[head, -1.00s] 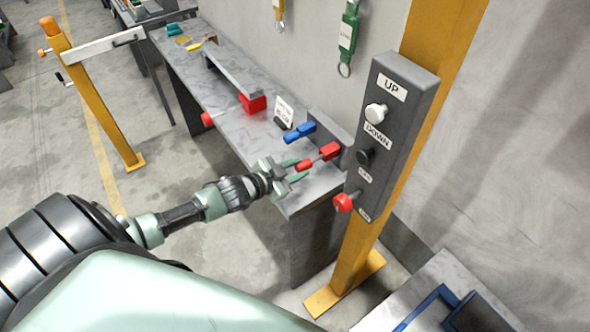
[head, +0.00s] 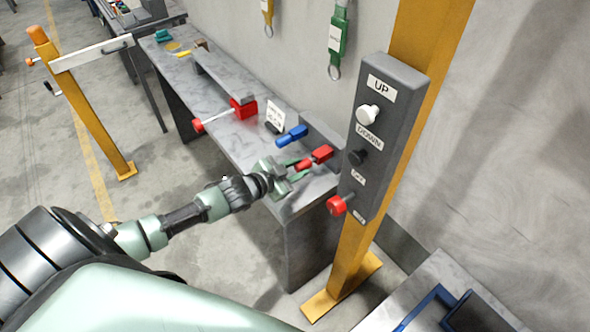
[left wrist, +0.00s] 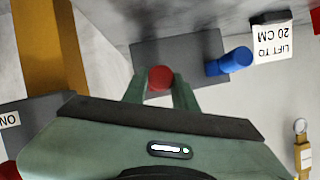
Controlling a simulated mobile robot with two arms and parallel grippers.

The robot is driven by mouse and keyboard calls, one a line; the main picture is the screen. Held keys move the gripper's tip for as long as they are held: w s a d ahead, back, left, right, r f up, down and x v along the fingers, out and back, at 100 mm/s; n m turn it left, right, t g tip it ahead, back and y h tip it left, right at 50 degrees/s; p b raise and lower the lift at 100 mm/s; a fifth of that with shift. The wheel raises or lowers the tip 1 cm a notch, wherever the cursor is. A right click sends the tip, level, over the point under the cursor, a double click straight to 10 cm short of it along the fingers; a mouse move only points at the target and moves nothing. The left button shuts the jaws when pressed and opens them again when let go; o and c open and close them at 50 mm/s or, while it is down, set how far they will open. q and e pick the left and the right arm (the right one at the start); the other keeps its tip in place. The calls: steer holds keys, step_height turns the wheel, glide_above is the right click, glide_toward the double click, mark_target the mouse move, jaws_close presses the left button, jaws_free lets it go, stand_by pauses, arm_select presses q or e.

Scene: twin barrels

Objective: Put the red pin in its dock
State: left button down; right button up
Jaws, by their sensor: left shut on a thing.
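The red pin (head: 303,165) is between the fingers of my left gripper (head: 291,171), which is shut on it. In the head view its red end sits close against a red block (head: 322,153) on the grey dock plate (head: 325,141); little or no bare shaft shows between them. How deep it sits is hidden. In the left wrist view the round red end of the pin (left wrist: 160,78) is between the fingertips (left wrist: 160,92), in front of the grey plate (left wrist: 145,52). My right gripper is not in view.
A blue pin (head: 291,136) is in the same plate beside the red one. Another red knob (head: 198,126) on a long shaft reaches to a red block (head: 243,108) farther along the bench (head: 210,147). A yellow post with a control box (head: 385,125) stands close at right.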

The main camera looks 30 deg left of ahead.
arm_select(q)
steer(key=shift+w+d, duration=0.1)
steer(key=shift+w, duration=0.15)
steer(key=shift+w+d, duration=0.15)
steer(key=shift+w, duration=0.15)
steer(key=shift+w, duration=0.15)
steer(key=c, duration=1)
jaws_free()
steer(key=shift+c, duration=0.2)
steer(key=shift+s, duration=0.3)
steer(key=b+v, duration=0.1)
steer(key=v, duration=0.5)
steer(key=shift+s+r+b, duration=0.3)
steer(key=shift+s+r, duration=0.05)
steer(key=shift+s, duration=0.2)
